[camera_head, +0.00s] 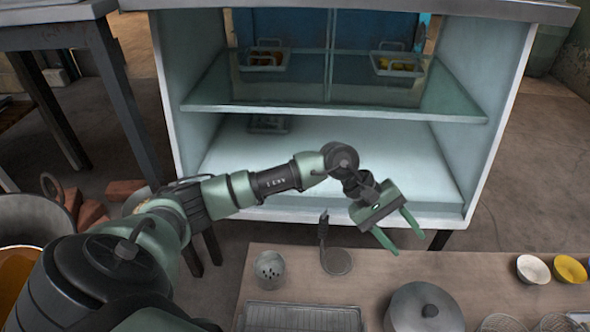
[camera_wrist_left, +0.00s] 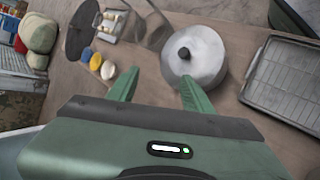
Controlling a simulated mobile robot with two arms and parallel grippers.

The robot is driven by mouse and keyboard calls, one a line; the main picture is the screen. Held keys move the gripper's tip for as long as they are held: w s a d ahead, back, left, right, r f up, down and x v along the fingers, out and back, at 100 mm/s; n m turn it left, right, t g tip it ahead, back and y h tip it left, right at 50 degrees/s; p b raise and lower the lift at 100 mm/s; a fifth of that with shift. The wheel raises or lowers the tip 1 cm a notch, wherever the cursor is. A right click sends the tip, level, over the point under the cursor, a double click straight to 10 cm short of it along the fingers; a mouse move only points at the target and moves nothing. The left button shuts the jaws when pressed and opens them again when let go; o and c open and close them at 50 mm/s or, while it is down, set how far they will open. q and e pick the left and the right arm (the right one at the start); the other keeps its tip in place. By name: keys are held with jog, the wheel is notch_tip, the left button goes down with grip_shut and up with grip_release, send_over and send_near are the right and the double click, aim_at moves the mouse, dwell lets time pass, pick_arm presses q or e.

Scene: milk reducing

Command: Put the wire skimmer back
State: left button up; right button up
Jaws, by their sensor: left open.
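What looks like the wire skimmer (camera_head: 337,262) lies near the back edge of the wooden table, a round mesh head with a dark handle (camera_head: 323,228) pointing up in the picture. My left gripper (camera_head: 409,245) is open and empty. In the head view it hangs to the right of the skimmer, in front of the cabinet and above the table's back edge. Its spread green fingers also show in the left wrist view (camera_wrist_left: 160,78), with nothing between them. I cannot clearly make out the skimmer in the wrist view. My right gripper is not in view.
A perforated metal cup (camera_head: 270,268), a wire-rack tray (camera_head: 300,317) and a lidded pot (camera_head: 425,308) stand on the table (camera_head: 480,268). White (camera_head: 533,269) and yellow (camera_head: 570,268) bowls are at right. A glass-shelved cabinet (camera_head: 500,110) stands behind. A large pot (camera_head: 35,218) is at left.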

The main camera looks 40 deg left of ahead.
pick_arm(q)
jog(key=s+d+r+n+t+h, duration=0.1)
jog(key=d+r+n+t+h, duration=0.2)
jog(key=d+r+n+h, duration=0.55)
notch_tip(320, 180, up, 6)
jog(key=w+a+n+t+y, duration=0.1)
jog(key=n+t+y, duration=0.1)
jog(key=n+t, duration=0.8)
jog(key=a+f+n+t+y, duration=0.25)
jog(key=a+n+y, duration=0.35)
jog(key=n, duration=0.6)
jog(key=a+f+n+t+y, duration=0.1)
jog(key=a+f+n+y, duration=0.2)
jog(key=a+n+y, duration=0.65)
jog(key=s+a+f+n+g+y, duration=0.1)
jog(key=s+f+n+g, duration=0.2)
jog(key=f+n, duration=0.3)
jog(key=s+a+f+n+g, duration=0.1)
jog(key=s+f+n+g, duration=0.2)
jog(key=f+n, duration=0.25)
jog(key=s+f+n+g, duration=0.4)
jog(key=s+f, duration=0.1)
jog(key=s, duration=0.5)
jog(key=s+d+f+n+g+h, duration=0.1)
jog(key=s+f+n+g, duration=0.4)
jog(key=s, duration=0.5)
jog(key=shift+s+f, duration=0.25)
jog(key=shift+f, duration=0.15)
